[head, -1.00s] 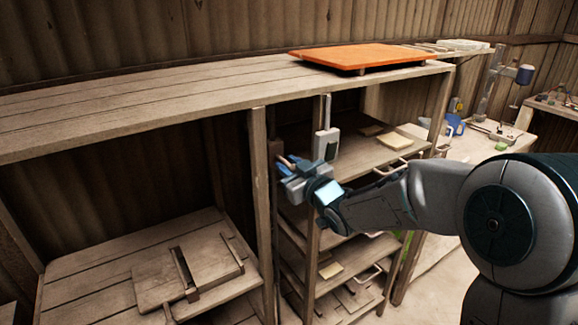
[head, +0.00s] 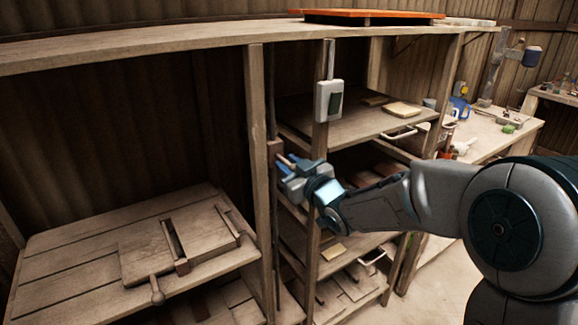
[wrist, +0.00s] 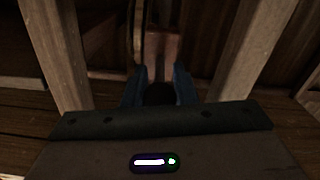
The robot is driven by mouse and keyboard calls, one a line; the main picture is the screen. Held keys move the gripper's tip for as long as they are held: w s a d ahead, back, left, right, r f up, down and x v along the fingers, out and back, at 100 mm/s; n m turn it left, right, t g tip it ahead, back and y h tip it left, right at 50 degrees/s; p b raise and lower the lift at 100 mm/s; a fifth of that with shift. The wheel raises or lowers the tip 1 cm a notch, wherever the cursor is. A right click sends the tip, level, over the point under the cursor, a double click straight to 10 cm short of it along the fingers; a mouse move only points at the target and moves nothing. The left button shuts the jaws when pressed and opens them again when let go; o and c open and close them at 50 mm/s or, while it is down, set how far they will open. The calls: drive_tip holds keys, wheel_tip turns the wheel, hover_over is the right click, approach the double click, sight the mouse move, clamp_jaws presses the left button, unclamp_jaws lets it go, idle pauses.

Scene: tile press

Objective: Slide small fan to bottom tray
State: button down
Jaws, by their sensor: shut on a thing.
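My gripper (head: 287,165) is in front of the narrow upright bay, and its blue fingers also show in the wrist view (wrist: 162,90). It is shut on a small brown block (head: 275,149) on a thin vertical rail (head: 271,95). In the wrist view the block (wrist: 163,48) lies just beyond the fingertips; the grip itself is dark. I cannot make out a small fan; the block may be it, but I cannot tell. A bottom tray (head: 350,287) with a pale handle (head: 373,257) sits low in the bay right of the rail.
Wooden posts (head: 257,110) stand close on both sides of my gripper. A grey switch box (head: 329,100) is fixed on the right post. A shelf board (head: 345,128) with a handle is above right. A wooden board with a knob (head: 140,262) lies on the left shelf.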

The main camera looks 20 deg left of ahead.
wheel_tip(320, 180, down, 41)
drive_tip(key=b, duration=3.5)
drive_tip(key=shift+b, duration=0.35)
drive_tip(key=shift+s, duration=0.1)
drive_tip(key=c, duration=1.3)
unclamp_jaws()
drive_tip(key=shift+f, duration=0.1)
drive_tip(key=shift+o, duration=0.5)
drive_tip(key=shift+r, duration=0.2)
drive_tip(key=p+v, duration=0.3)
drive_tip(key=v, duration=1)
drive_tip(key=shift+s+d, duration=0.25)
